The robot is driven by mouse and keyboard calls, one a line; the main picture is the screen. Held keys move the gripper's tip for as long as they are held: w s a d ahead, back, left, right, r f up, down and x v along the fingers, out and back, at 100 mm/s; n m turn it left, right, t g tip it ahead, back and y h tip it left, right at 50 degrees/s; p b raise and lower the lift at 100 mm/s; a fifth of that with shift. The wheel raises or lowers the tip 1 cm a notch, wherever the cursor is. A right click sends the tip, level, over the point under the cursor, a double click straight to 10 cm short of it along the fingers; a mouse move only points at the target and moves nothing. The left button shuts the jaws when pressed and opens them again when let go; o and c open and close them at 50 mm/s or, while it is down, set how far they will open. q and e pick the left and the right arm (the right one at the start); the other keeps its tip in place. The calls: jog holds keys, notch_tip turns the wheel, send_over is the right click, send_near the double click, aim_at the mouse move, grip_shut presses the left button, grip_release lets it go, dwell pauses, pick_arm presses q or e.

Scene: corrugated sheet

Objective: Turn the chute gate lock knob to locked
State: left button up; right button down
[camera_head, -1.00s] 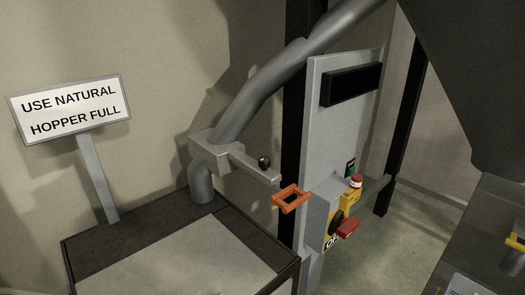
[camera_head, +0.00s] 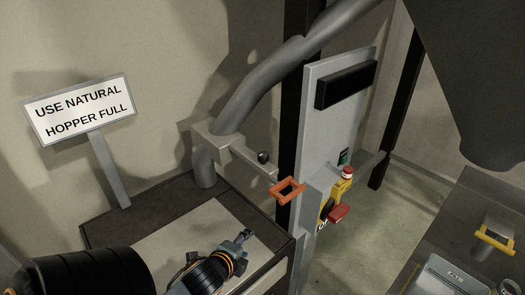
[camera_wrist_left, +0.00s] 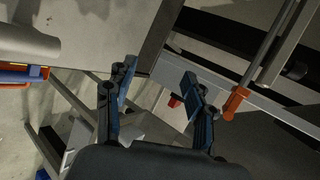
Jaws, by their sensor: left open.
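A small black knob (camera_head: 263,157) sits on the grey slide bar (camera_head: 250,162) that comes out of the chute's gate block. An orange rectangular handle (camera_head: 287,191) is at the bar's outer end; it also shows in the left wrist view (camera_wrist_left: 235,103). A red knob (camera_head: 339,212) is on the yellow control box. I cannot tell from markings which knob is the gate lock. My left gripper (camera_head: 243,238) is over the dark-rimmed bin top, below and in front of the bar, apart from it. Its fingers are spread and empty in the left wrist view (camera_wrist_left: 157,84). My right gripper is out of view.
The sloping grey pipe (camera_head: 255,90) meets the gate block above the bin top (camera_head: 130,218). A grey upright panel (camera_head: 325,130) stands right of the handle. A sign (camera_head: 82,108) stands at the left. A hopper (camera_head: 470,80) hangs at the right.

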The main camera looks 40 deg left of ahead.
pick_arm(q)
jog(key=w+a+r+m+t, duration=0.3)
jog(key=a+r+m, duration=0.2)
jog(key=r+m, duration=0.15)
jog(key=m+t+h, duration=0.1)
jog(key=m+t, duration=0.4)
jog(key=m, duration=0.8)
send_near(260, 160)
jog(key=w+b, duration=0.1)
jog(key=w, duration=0.2)
jog(key=w+a+b, duration=0.1)
jog(key=w, duration=0.3)
jog(key=w+a+b, duration=0.1)
jog(key=w, duration=0.3)
jog(key=shift+w+r, duration=0.25)
jog(key=shift+r, duration=0.05)
grip_shut()
